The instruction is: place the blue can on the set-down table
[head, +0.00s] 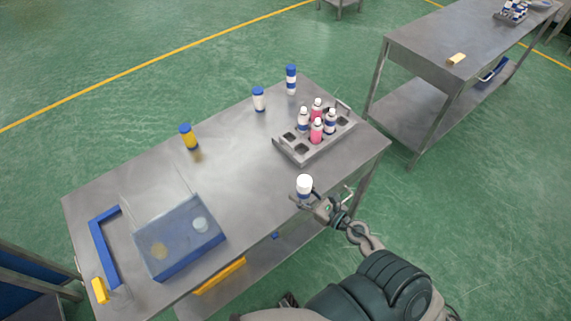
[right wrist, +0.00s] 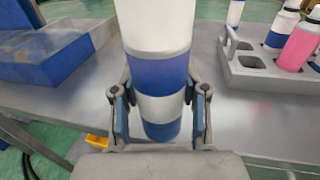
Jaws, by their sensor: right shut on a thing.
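My right gripper (head: 308,200) is shut on a white can with blue bands (head: 304,184), at the near right edge of the near steel table (head: 240,150). In the right wrist view the can (right wrist: 160,72) stands upright between the two fingers of the gripper (right wrist: 160,108). Its top is cut off by the frame. I cannot tell whether its base touches the table. A second steel table (head: 425,42) stands at the upper right; the pictures do not label either as the set-down table. My left gripper is not in view.
A grey rack (head: 292,152) holds several pink and white-blue bottles. A blue box with a clear lid (head: 185,262) is at left. The middle tabletop is clear.

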